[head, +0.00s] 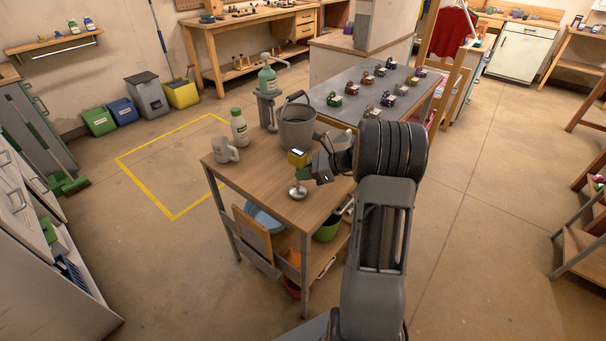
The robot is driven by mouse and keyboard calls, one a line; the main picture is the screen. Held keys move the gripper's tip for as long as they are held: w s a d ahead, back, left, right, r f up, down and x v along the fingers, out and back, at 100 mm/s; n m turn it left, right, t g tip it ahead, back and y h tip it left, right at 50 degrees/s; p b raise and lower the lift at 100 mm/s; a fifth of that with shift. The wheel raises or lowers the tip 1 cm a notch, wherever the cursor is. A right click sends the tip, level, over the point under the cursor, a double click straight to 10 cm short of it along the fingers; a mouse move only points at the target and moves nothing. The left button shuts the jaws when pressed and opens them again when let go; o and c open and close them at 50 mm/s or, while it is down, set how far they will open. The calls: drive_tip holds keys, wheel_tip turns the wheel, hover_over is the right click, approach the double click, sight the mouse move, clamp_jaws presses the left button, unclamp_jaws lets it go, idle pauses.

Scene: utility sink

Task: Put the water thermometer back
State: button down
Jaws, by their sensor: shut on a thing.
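The fingers are small and partly hidden by my arm. A round pale metal disc with a short upright stem (298,192) stands on the table just below and in front of the gripper. I cannot tell whether the thermometer touches it.
A grey bucket (297,130) stands behind the gripper. The table's front left is clear. A grey-topped table (352,112) holds several small coloured items.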

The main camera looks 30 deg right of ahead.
drive_tip(key=shift+f, duration=0.2)
drive_tip(key=shift+f, duration=0.2)
drive_tip(key=c, duration=1.2)
unclamp_jaws()
drive_tip(key=shift+o, duration=0.2)
